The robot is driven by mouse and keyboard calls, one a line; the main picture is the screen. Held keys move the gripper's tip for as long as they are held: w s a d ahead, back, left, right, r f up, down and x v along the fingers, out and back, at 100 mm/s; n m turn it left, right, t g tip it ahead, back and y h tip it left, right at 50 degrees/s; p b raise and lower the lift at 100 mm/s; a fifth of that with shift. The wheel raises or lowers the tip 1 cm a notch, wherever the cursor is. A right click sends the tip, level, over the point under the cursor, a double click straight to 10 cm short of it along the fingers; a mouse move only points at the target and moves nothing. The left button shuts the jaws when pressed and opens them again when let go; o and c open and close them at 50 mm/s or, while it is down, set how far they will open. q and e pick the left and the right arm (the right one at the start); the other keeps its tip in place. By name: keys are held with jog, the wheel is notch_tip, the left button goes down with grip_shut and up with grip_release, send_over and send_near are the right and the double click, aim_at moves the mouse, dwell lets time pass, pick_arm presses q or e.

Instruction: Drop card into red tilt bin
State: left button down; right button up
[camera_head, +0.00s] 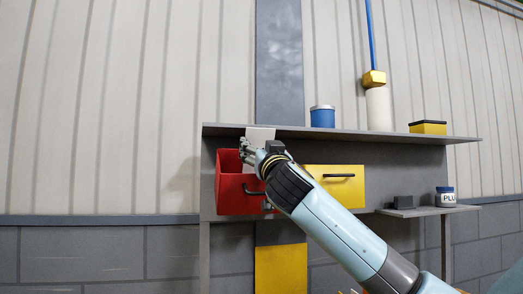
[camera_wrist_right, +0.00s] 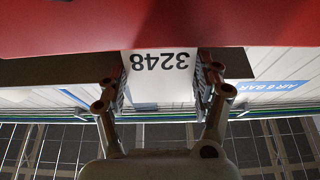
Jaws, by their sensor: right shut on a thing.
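The white card (camera_head: 262,133) is held upright in my right gripper (camera_head: 247,150), above the red tilt bin (camera_head: 238,195). In the right wrist view the card (camera_wrist_right: 158,66) shows the upside-down number 3248 between the two fingers of my right gripper (camera_wrist_right: 161,82). The red bin is tilted open under the shelf, and my gripper and wrist hide its right part. A red surface (camera_wrist_right: 120,25) fills the top of the wrist view, close to the card. My left gripper is not in view.
A yellow bin (camera_head: 345,190) with a black handle is to the right of the red one. The grey shelf (camera_head: 300,131) above carries a blue can (camera_head: 322,117), a white cylinder (camera_head: 378,108) and a yellow box (camera_head: 428,128). A small side shelf (camera_head: 425,211) holds a labelled jar (camera_head: 445,197).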

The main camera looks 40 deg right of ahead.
jog(key=o, duration=0.9)
jog(key=v, duration=1.2)
jog(key=shift+f, duration=0.1)
